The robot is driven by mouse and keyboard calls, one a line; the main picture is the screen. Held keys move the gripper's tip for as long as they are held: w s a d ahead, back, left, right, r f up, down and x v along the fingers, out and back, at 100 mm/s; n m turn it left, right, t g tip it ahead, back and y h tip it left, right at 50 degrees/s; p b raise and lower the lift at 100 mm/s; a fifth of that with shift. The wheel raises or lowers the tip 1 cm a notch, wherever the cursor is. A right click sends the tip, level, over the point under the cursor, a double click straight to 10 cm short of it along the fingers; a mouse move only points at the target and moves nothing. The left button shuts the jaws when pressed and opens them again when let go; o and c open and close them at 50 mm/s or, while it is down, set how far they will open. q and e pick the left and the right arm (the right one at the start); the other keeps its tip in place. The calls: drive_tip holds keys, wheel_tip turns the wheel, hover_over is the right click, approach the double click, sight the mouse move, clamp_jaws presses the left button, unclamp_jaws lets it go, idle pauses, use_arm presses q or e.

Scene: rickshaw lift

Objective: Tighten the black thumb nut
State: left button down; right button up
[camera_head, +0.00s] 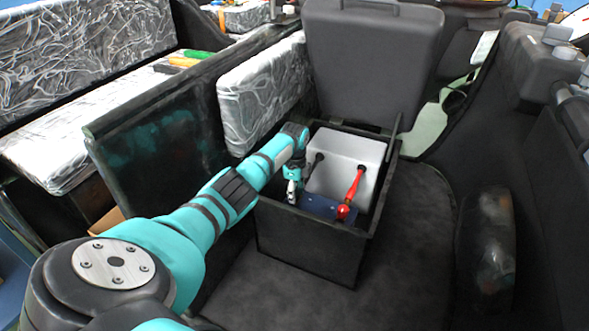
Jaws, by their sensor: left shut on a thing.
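My left arm reaches in from the lower left. My left gripper (291,186) points down inside the open dark box, at the left side of the white battery-like block (346,170). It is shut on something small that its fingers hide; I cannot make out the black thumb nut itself. A black round piece (319,158) shows on the block just right of the gripper. A red cable or handle (353,187) runs down the block's front to a red end. A dark blue part (316,206) lies in front of the block. My right gripper is not in view.
The dark box (310,246) has walls on all sides, with its grey lid or seat (372,60) standing up behind. Silver-patterned cushions (262,92) stand at the left. A green and orange-handled tool (186,61) lies on the bench. The dark floor right of the box is clear.

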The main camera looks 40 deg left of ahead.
use_arm(q)
drive_tip(key=shift+m, duration=0.6)
drive_tip(key=c, duration=1.2)
unclamp_jaws()
drive_tip(key=shift+c, duration=0.2)
drive_tip(key=shift+o, duration=1.5)
